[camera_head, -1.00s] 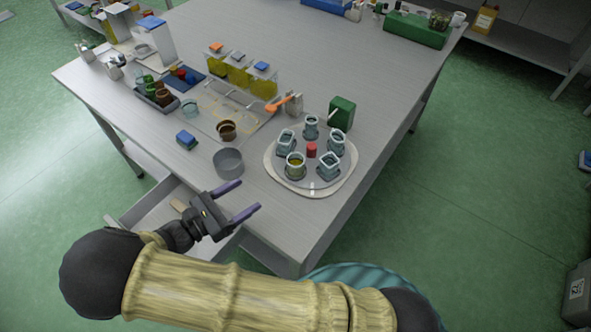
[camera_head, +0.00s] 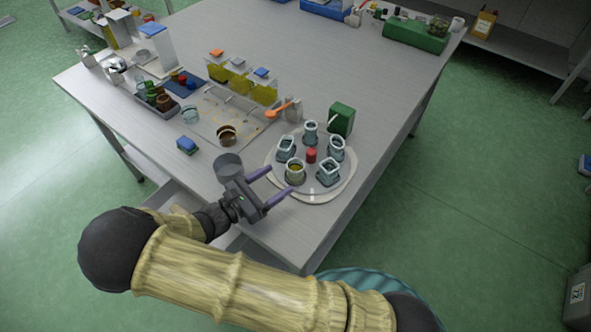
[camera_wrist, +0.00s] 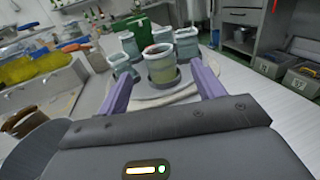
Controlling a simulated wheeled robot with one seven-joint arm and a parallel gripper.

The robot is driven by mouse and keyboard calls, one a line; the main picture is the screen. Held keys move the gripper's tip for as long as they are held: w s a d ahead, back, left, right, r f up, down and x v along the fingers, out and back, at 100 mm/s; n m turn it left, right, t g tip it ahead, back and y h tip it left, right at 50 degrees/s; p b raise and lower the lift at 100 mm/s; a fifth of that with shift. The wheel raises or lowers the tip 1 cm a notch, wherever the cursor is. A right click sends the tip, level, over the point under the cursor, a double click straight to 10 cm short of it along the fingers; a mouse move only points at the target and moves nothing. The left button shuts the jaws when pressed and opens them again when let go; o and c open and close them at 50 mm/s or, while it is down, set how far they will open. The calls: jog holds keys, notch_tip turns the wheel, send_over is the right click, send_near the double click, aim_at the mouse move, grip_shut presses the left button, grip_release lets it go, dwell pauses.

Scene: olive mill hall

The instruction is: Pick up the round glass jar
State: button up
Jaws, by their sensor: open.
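Several pale glass jars stand on a round pale tray (camera_head: 312,196), around a red cylinder (camera_head: 311,156). The front jar (camera_head: 295,173) looks round and holds something yellow; the jars at the left (camera_head: 285,147) and front right (camera_head: 328,171) look squarish. The shapes of the back jar (camera_head: 310,132) and right jar (camera_head: 336,147) are harder to tell. My gripper (camera_head: 279,180) is open and empty at the tray's front left edge, its purple fingers pointing at the front jar. In the wrist view this jar (camera_wrist: 160,69) shows upright between the fingertips, seemingly just beyond them.
A grey round bowl (camera_head: 228,165) is close beside my gripper on the left. A green box (camera_head: 341,119) stands behind the tray. A brown jar (camera_head: 226,136) and a blue block (camera_head: 187,145) lie further left. An open drawer is under the table's front edge.

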aim_at(288, 170)
jog(key=shift+x, duration=1.25)
jog(key=shift+r+x, duration=0.15)
jog(key=shift+x, duration=1.15)
jog(key=shift+r+x, duration=0.1)
jog(key=shift+x, duration=1.25)
jog(key=shift+a, duration=0.1)
jog(key=c, duration=1.1)
jog(key=shift+r, duration=0.2)
jog(key=shift+r+p, duration=0.7)
jog(key=shift+r, duration=4.1)
